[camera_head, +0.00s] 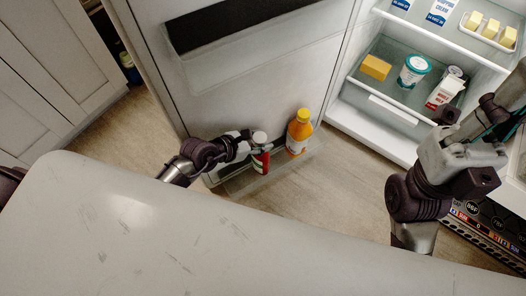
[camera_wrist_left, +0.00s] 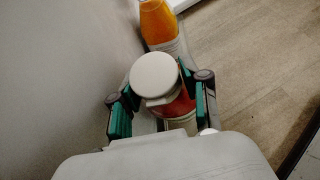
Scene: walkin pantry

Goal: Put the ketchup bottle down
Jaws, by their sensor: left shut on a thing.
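The ketchup bottle (camera_head: 261,160) is red with a white cap and a pale label, and it stands upright at the lower shelf of the open fridge door. My left gripper (camera_head: 252,147) is around it from the left side. In the left wrist view the bottle's white cap (camera_wrist_left: 154,75) sits between the two green-padded fingers of my left gripper (camera_wrist_left: 162,104), which is shut on it. The door shelf (camera_head: 292,167) has a low clear rim. Whether the bottle's base touches the shelf floor is hard to see.
An orange juice bottle (camera_head: 299,133) stands on the same door shelf, right of the ketchup; it also shows in the left wrist view (camera_wrist_left: 158,22). The fridge shelves hold a yellow block (camera_head: 375,67), a white-and-teal tub (camera_head: 414,71) and a carton (camera_head: 444,93). A pale countertop (camera_head: 130,235) fills the foreground.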

